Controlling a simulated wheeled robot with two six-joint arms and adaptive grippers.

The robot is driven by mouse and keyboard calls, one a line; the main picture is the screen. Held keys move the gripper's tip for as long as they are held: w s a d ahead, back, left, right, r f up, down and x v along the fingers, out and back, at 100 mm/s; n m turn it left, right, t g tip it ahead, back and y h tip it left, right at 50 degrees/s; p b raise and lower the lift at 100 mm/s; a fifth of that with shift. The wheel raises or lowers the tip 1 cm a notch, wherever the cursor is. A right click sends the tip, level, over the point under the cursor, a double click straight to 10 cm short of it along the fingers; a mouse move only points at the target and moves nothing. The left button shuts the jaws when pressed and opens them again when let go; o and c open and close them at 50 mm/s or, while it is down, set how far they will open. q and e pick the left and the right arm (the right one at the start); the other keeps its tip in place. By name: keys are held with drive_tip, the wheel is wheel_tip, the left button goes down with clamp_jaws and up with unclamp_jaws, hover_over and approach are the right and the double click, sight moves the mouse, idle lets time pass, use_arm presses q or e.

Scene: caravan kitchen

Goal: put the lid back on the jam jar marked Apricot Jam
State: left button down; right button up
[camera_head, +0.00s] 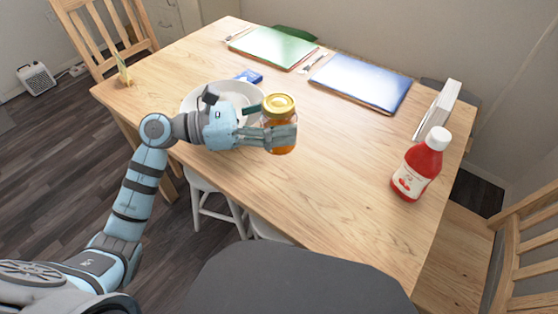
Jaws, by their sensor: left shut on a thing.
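A glass jar of orange jam (278,120) is between the fingers of my left gripper (284,136), at the middle of the wooden table. A gold lid (279,104) sits on top of the upright jar and looks level. My left gripper comes in from the left and is shut around the jar's body. Its fingers cover most of the jar's side, so I cannot read any label. I cannot tell whether the jar's base touches the table. My right gripper is not in view.
A white bowl (190,102) stands just behind my left gripper. A red sauce bottle (419,166) stands at the right. The table (335,185) is clear in front of the jar.

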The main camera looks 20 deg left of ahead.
use_arm(q)
wheel_tip(320, 180, down, 6)
drive_tip(key=shift+r+b, duration=0.1)
drive_tip(key=shift+b, duration=0.6)
drive_tip(key=shift+f, duration=0.25)
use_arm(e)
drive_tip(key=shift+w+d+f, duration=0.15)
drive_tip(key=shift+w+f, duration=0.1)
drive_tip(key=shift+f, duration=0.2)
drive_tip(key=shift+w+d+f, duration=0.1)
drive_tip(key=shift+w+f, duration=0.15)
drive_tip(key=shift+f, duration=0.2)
use_arm(q)
wheel_tip(320, 180, down, 4)
drive_tip(key=shift+b, duration=0.75)
drive_tip(key=shift+f, duration=0.15)
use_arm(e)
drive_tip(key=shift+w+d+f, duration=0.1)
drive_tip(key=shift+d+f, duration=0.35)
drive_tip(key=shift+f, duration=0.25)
